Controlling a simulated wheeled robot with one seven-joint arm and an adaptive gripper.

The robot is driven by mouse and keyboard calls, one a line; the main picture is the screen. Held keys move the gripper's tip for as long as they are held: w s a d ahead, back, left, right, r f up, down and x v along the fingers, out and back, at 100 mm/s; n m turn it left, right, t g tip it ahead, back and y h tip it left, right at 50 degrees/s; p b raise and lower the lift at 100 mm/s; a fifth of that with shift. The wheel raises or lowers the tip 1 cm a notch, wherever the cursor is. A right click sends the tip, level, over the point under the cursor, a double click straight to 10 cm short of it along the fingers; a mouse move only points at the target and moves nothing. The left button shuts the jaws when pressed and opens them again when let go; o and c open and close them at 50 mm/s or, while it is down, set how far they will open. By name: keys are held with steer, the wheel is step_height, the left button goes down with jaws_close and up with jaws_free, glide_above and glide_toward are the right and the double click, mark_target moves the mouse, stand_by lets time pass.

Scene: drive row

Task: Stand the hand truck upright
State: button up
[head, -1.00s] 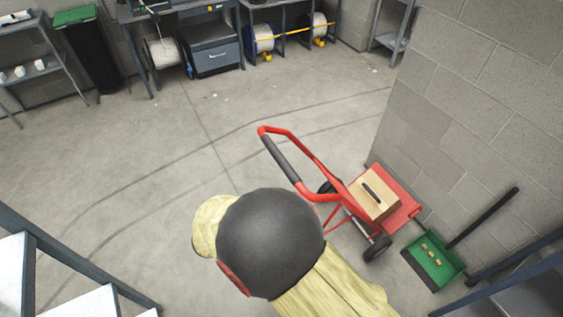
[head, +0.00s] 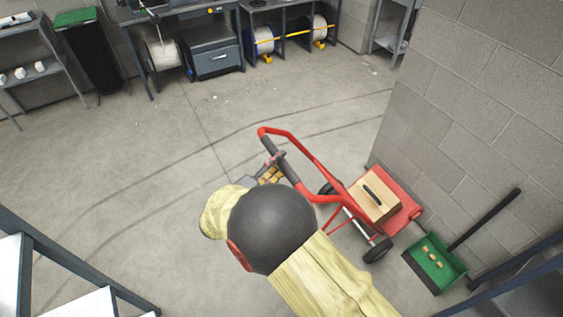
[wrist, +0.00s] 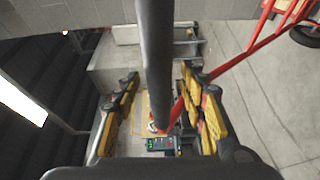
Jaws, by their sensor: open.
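The red hand truck (head: 318,172) leans tilted back beside the block wall, its wheels on the floor and its looped handle raised toward the left. A wooden box (head: 374,197) with a black handle sits on its red plate. My gripper (head: 271,172) is at the black grip (head: 281,160) of the handle, partly hidden behind my arm. In the wrist view, the black grip (wrist: 155,50) runs lengthwise between the spread yellow-and-black fingers of my gripper (wrist: 160,76). The fingers stand apart on either side of it, with gaps showing.
The block wall (head: 485,110) is close on the right. A green dustpan (head: 435,262) with a black handle lies on the floor at the lower right. Workbenches with a grey cabinet (head: 212,57) and cable reels stand at the back. The floor (head: 150,150) at left centre is clear.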

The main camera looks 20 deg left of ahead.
steer(key=shift+x, duration=0.8)
steer(key=shift+c, duration=1.4)
steer(key=c, duration=0.8)
jaws_close()
